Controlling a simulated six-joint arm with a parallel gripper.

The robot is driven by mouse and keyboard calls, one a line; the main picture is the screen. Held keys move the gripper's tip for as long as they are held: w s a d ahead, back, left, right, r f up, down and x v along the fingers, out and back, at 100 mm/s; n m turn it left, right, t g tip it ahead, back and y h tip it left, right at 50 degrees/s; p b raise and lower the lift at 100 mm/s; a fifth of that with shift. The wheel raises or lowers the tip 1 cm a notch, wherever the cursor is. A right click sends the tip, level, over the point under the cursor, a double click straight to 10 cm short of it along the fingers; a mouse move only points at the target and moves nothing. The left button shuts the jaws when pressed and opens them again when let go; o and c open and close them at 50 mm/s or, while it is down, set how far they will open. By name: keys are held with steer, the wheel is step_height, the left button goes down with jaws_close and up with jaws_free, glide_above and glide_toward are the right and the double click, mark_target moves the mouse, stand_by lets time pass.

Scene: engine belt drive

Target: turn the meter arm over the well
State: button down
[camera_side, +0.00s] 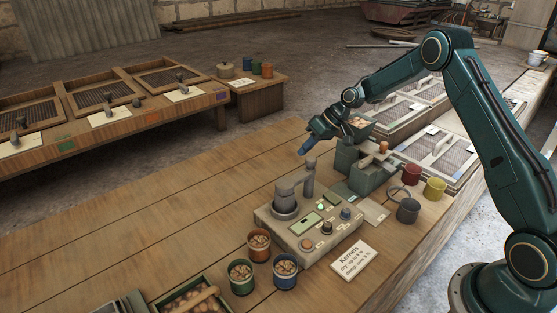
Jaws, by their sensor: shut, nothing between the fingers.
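The meter is a beige box (332,238) on the wooden bench, with a small display, a green light and several knobs on top. A round grey well (285,212) sits at its left end, and a grey head (286,189) shows at or above it. A grey upright post (309,180) stands just right of the well. I cannot tell how the head and post join. My gripper (304,151) has blue fingertips, points down to the left and is shut and empty. It appears just above the post's top; a gap or contact is too small to judge.
Cups of kernels (259,244) stand at the meter's front left, and a label card (354,261) lies in front. A grey-green device (360,168) stands behind right, with red, yellow and grey cups (409,209) beside it.

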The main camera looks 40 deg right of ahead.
steer(key=w+v, duration=0.2)
steer(key=v, duration=1.3)
steer(key=shift+d+r, duration=0.25)
steer(key=shift+d, duration=0.1)
